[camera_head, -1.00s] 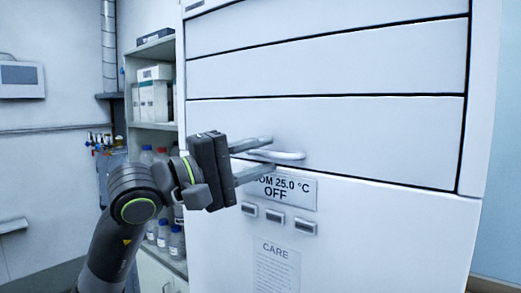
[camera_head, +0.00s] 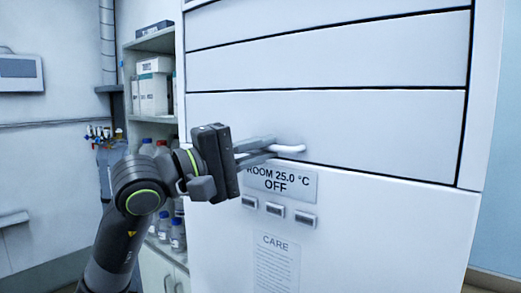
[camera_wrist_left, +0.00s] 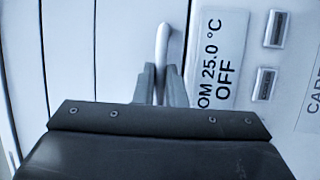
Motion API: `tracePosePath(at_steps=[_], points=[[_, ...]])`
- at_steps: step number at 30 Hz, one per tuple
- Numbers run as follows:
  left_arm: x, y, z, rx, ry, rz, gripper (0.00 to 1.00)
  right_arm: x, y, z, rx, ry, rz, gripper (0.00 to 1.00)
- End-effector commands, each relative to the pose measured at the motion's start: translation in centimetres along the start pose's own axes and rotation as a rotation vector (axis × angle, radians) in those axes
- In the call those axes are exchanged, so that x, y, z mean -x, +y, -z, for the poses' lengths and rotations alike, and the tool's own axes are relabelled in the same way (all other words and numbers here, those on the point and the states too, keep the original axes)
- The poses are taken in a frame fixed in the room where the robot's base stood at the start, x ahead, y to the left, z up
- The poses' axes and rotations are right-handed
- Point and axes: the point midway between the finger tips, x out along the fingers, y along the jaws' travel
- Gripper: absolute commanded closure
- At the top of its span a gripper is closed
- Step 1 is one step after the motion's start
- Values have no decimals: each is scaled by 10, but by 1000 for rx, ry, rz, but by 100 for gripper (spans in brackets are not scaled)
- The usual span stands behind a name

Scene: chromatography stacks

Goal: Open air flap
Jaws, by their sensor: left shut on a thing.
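The air flap (camera_head: 330,124) is the lowest white panel on the front of the tall white cabinet, above the display. Its pale bar handle (camera_head: 290,148) sticks out near its lower left. My left gripper (camera_head: 268,148) is shut on the handle, with its fingers covering part of it. In the left wrist view the handle (camera_wrist_left: 163,42) runs down between the two fingertips (camera_wrist_left: 161,80). The flap looks flush with the cabinet front. My right gripper is not in view.
Below the flap are a display reading "ROOM 25.0 °C OFF" (camera_head: 281,183), several small buttons (camera_head: 275,209) and a CARE notice (camera_head: 276,262). A shelf with bottles and boxes (camera_head: 153,92) stands left of the cabinet, behind my arm.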

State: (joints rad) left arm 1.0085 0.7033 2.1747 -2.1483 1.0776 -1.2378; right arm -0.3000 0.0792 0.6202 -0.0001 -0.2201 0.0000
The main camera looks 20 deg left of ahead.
Motion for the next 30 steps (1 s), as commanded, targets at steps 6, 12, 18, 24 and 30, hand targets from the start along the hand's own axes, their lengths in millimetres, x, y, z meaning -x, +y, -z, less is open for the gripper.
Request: tracePosePath(at_steps=[6, 12, 18, 24, 30], points=[[3, 4, -1, 12, 1, 34, 100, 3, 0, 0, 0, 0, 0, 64], [11, 13, -4, 50, 1, 131, 100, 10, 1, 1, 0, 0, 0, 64], [22, 23, -9, 99, 1, 248, 100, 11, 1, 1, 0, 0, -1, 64], [32, 40, -13, 98, 0, 240, 100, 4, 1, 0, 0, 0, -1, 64], [37, 58, -15, 99, 1, 237, 100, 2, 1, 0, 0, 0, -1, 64]])
